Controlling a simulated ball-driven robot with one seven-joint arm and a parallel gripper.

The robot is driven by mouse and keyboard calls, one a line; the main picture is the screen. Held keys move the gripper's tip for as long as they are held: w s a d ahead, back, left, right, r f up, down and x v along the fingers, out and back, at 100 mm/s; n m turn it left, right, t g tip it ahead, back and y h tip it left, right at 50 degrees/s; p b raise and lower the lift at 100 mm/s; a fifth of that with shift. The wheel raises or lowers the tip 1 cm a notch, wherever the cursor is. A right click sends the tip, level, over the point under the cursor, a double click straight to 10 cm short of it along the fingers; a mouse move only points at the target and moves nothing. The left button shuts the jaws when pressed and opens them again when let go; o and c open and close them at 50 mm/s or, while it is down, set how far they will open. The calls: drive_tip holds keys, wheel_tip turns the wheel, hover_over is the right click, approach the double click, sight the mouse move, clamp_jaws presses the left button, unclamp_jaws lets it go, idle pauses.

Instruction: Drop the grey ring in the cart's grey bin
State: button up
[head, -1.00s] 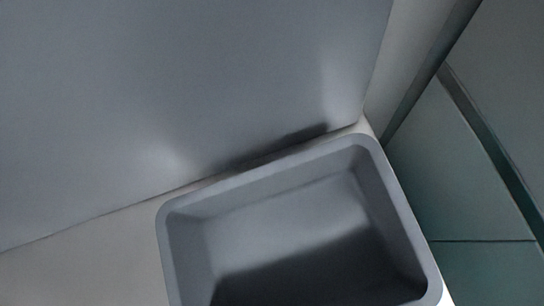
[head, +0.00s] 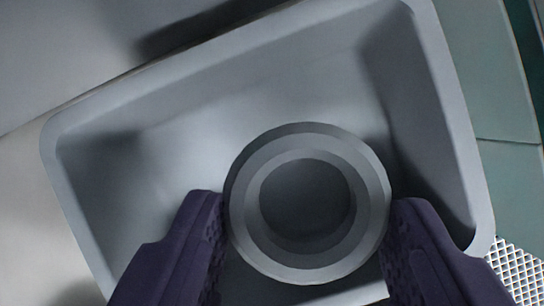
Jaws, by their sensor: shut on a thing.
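The grey ring (head: 308,145) is held between the two dark purple fingers of my gripper (head: 308,205), one finger on each side of it. The ring is round with stepped rims and an opening in its middle. The grey bin (head: 453,110) is an open rectangular tray with rounded corners, seen from above. The ring and fingers show over the bin's inside; the height between ring and bin floor is hard to tell. The bin's near edge is partly hidden by my fingers. The bin looks empty where its floor shows.
A pale surface (head: 30,190) lies to the left of the bin. Greenish floor tiles (head: 505,90) show beyond its right side. A white perforated panel (head: 517,268) is at the lower right. Grey material with a dark shadow lies along the top left.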

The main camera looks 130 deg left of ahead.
drive_tip(key=o, duration=1.1)
drive_tip(key=shift+r, duration=0.1)
wheel_tip(320, 180, up, 36)
drive_tip(key=n+t+y+b, duration=0.2)
drive_tip(key=t+b, duration=0.2)
drive_tip(key=t, duration=0.2)
drive_tip(key=s+r+n+t+b, duration=0.1)
drive_tip(key=s+r+t, duration=0.1)
drive_tip(key=s+r, duration=0.6)
drive_tip(key=s+r+n+t+b, duration=0.1)
drive_tip(key=s+r, duration=0.7)
drive_tip(key=r, duration=0.8)
drive_tip(key=shift+s+d+r+t+b, duration=0.35)
drive_tip(key=shift+t+b, duration=0.45)
drive_tip(key=shift+t, duration=0.4)
